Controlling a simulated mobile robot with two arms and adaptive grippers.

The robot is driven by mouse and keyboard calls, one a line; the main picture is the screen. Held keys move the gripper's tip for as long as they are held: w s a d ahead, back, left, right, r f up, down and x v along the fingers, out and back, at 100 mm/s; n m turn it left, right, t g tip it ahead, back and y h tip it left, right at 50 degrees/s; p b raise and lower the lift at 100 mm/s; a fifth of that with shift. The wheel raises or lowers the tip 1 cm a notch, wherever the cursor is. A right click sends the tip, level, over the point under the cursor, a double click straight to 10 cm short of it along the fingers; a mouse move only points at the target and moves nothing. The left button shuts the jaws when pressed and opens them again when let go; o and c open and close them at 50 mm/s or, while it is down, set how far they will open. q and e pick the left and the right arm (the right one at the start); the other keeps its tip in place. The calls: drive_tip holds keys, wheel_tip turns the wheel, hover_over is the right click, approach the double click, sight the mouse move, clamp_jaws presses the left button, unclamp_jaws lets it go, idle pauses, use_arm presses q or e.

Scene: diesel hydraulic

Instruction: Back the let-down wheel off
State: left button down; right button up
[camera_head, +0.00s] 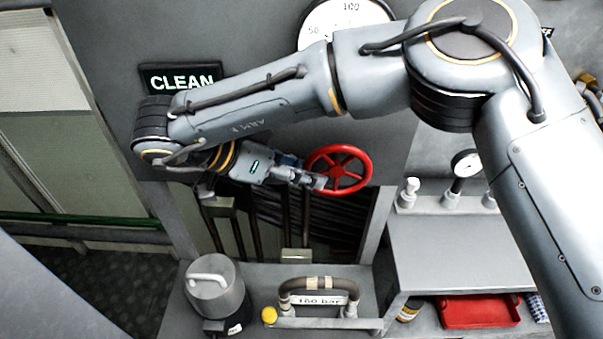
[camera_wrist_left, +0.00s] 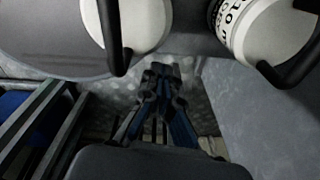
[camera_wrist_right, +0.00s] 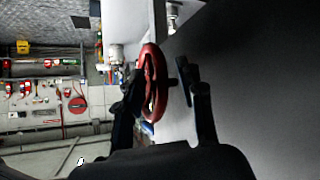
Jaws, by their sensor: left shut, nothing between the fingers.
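The let-down wheel is a red spoked handwheel (camera_head: 338,170) in the middle of the head view. In the right wrist view the red wheel (camera_wrist_right: 154,85) shows nearly edge-on between the fingers. My right gripper (camera_head: 318,182) is at the wheel's left side, its fingertips overlapping the rim in the picture. In its wrist view the right gripper (camera_wrist_right: 163,100) is open, with a finger on each side of the wheel and a gap on the right. I cannot tell whether it touches. My left gripper (camera_wrist_left: 162,78) is shut and empty, seen only in its wrist view.
White canisters (camera_wrist_left: 140,22) hang close above the left gripper. Below the wheel are a grey lidded canister (camera_head: 215,288), a hose loop with a "160 bar" label (camera_head: 318,300) and a red tray (camera_head: 480,312). A small gauge (camera_head: 466,163) stands right of the wheel.

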wheel_tip(320, 180, up, 9)
idle(0.3)
